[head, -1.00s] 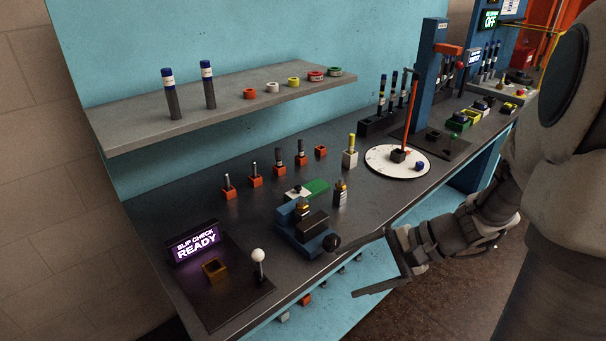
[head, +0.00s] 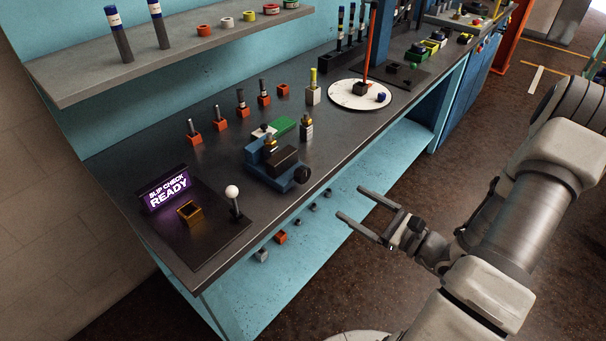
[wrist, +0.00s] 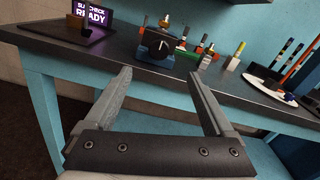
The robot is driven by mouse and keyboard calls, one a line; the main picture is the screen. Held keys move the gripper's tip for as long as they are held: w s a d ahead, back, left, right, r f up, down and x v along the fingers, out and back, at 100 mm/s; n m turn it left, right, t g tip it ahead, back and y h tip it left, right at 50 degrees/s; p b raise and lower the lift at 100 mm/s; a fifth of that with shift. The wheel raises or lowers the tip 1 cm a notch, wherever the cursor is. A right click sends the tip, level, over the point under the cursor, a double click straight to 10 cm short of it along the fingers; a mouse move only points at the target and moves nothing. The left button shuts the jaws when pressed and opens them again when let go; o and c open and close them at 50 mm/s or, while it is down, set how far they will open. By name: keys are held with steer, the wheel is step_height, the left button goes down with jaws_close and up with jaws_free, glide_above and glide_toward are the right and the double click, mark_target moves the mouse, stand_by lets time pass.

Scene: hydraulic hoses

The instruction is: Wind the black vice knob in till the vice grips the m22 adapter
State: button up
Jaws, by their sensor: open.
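The blue vice (head: 268,166) stands near the front edge of the bench. Its black knob (head: 301,175) faces the front; in the wrist view the knob (wrist: 158,48) shows nearly face-on, above and beyond the fingers. A brass-coloured fitting, apparently the m22 adapter (head: 270,144), stands upright at the vice's jaws; whether the jaws touch it I cannot tell. My gripper (head: 351,204) is open and empty, in front of the bench and apart from the knob. In the wrist view its two fingers (wrist: 160,88) are spread wide below the bench edge.
A slip check stand (head: 167,191) and a white-topped lever (head: 233,198) are left of the vice. Several fittings in red blocks stand behind it. A white round plate (head: 345,97) lies to the right. A lower shelf (head: 390,140) runs beneath the bench.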

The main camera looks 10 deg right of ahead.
mark_target(307, 175)
steer(key=x, duration=1.6)
steer(key=c, duration=1.4)
steer(key=shift+m+p, duration=0.3)
steer(key=shift+p, duration=0.15)
steer(key=m+p, duration=0.2)
steer(key=m, duration=0.1)
steer(key=shift+w+r, duration=0.1)
steer(key=shift+r, duration=0.05)
steer(key=shift+d+m+p, duration=0.1)
steer(key=shift+m+p, duration=1.15)
steer(key=shift+m, duration=0.75)
